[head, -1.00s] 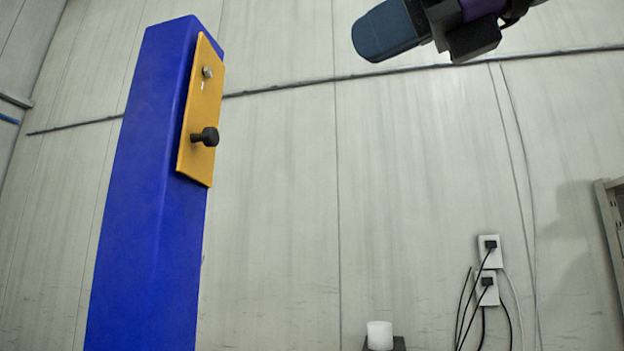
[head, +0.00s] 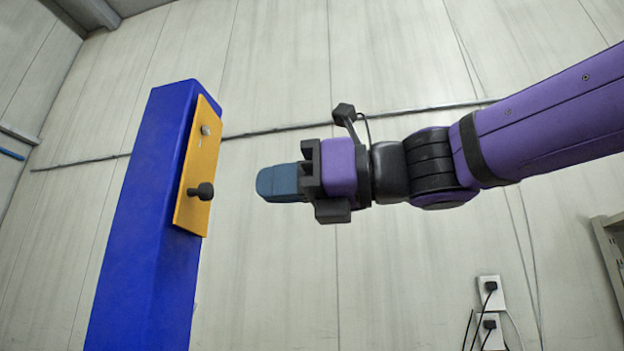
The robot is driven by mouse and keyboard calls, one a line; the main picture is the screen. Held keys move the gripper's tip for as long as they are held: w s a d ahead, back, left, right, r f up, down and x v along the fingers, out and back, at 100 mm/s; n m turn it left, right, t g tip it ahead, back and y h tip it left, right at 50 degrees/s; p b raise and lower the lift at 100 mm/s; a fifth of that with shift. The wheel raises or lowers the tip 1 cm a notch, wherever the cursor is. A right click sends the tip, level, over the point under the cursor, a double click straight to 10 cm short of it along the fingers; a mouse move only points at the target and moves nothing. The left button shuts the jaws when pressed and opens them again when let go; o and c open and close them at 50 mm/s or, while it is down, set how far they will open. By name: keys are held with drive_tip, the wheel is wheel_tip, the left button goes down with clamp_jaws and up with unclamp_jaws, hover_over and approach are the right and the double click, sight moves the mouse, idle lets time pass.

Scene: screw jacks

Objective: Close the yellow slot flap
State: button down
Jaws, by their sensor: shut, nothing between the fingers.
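The yellow slot flap (head: 199,172) is a narrow plate on the right face of a blue post (head: 143,215), in the left part of the head view. It has a bolt near its top and a black knob (head: 202,191) in its lower half. It hangs along the post, tilted like it in the picture; whether it covers a slot I cannot tell. My gripper (head: 262,184) is shut and empty, with blue fingers pointing left. It is to the right of the knob, at about its height in the picture, with a visible gap between them.
A pale panelled wall (head: 400,270) with a thin conduit stands behind. Wall sockets (head: 490,310) with black plugs and cables are at the lower right. A grey shelf edge (head: 612,250) shows at the right edge. The space between my gripper and the flap looks clear.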

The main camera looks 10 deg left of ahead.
sight(200, 187)
drive_tip(key=a, duration=0.6)
drive_tip(key=shift+w+a, duration=0.15)
drive_tip(key=shift+a, duration=0.05)
drive_tip(key=shift+s+a, duration=0.25)
drive_tip(key=shift+a, duration=0.35)
drive_tip(key=shift+s, duration=0.1)
drive_tip(key=shift+s+d, duration=0.1)
